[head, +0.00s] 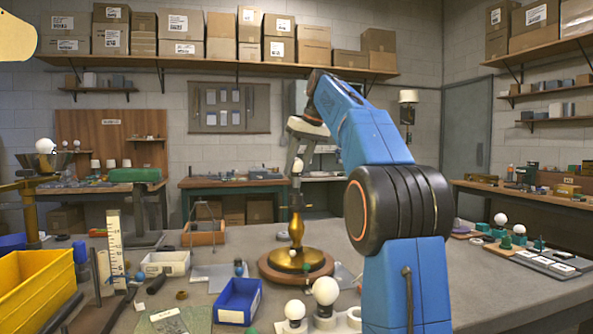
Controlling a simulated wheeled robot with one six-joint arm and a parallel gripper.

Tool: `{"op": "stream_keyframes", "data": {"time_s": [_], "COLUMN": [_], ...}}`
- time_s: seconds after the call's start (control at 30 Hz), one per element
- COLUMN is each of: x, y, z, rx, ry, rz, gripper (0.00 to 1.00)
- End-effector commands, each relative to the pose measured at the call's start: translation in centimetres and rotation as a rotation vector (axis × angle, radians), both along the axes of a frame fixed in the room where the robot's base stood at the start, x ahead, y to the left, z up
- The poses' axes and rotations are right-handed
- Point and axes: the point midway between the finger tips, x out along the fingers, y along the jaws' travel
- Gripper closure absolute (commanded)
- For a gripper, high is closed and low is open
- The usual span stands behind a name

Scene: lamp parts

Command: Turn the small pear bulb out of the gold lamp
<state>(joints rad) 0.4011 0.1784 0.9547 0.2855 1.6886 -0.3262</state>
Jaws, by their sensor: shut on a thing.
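The gold lamp (296,230) stands upright on a round wooden base (323,267) in the middle of the grey workbench. My gripper (297,176) points down directly above the lamp's top. It is shut on the small pear bulb (297,166), of which only a small pale patch shows between the fingers. The bulb is in line with the lamp's neck. The fingers hide most of it, and I cannot tell whether its lower end is still in the socket.
In front stand a blue bin (238,301) and white round bulbs (326,291) in a holder. A yellow bin (36,292) is at the left, near an upright ruler (116,246). A white tray (166,263) lies left of the lamp. More bulbs and parts line the right side.

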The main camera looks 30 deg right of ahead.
Motion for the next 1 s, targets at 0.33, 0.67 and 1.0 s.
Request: {"op": "stream_keyframes", "data": {"time_s": [0.33, 0.67, 1.0], "x": [0.0, 0.1, 0.0], "y": [0.0, 0.0, 0.0], "z": [0.4, 2.5, 4.0], "rx": [0.0, 0.0, 0.0], "ry": [0.0, -0.001, 0.0], "rz": [0.0, 0.0, 0.0], "gripper": [0.84, 0.84, 0.84]}}
